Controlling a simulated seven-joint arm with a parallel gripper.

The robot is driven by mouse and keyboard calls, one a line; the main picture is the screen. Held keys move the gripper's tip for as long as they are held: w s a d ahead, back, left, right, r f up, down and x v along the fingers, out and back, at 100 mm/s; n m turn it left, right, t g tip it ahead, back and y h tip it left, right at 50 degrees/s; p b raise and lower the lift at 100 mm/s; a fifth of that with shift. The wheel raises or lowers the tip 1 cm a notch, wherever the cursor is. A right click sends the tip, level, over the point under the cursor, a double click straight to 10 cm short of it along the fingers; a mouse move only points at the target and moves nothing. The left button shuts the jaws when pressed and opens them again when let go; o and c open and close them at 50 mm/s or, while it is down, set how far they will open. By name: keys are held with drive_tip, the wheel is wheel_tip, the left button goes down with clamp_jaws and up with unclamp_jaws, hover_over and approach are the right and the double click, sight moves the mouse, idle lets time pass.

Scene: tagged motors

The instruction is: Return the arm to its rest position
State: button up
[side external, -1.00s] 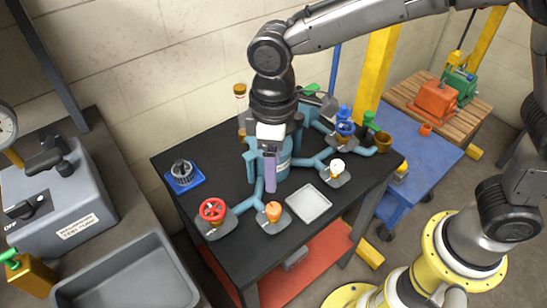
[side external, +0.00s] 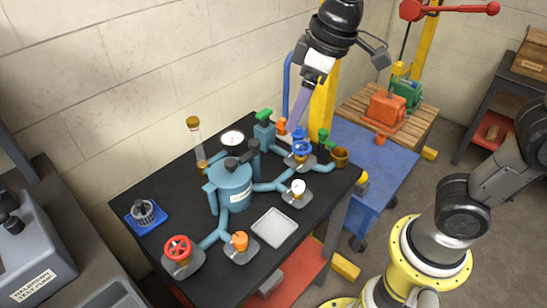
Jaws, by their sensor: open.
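My gripper (side external: 294,128) is at the upper middle of the side external view, pointing down with its purple fingers toward the blue valve wheel (side external: 301,148). From this angle I cannot tell whether the fingertips touch the wheel or hang above or behind it. No held object shows. The fingers overlap in the picture, so the gap between them is hidden. My arm reaches in from the top of the view and its upper links are cut off.
A blue-grey piped vessel (side external: 231,186) stands on the black table (side external: 180,199). Orange and green motors (side external: 386,109) sit on a pallet behind.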

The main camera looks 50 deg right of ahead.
drive_tip(key=s+d+f+m+t, duration=0.2)
drive_tip(key=s+d+f+m, duration=0.2)
drive_tip(key=s+d, duration=0.5)
drive_tip(key=shift+s+f+t+h, duration=0.15)
drive_tip(key=shift+s+t+h, duration=0.2)
drive_tip(key=shift+s, duration=2.1)
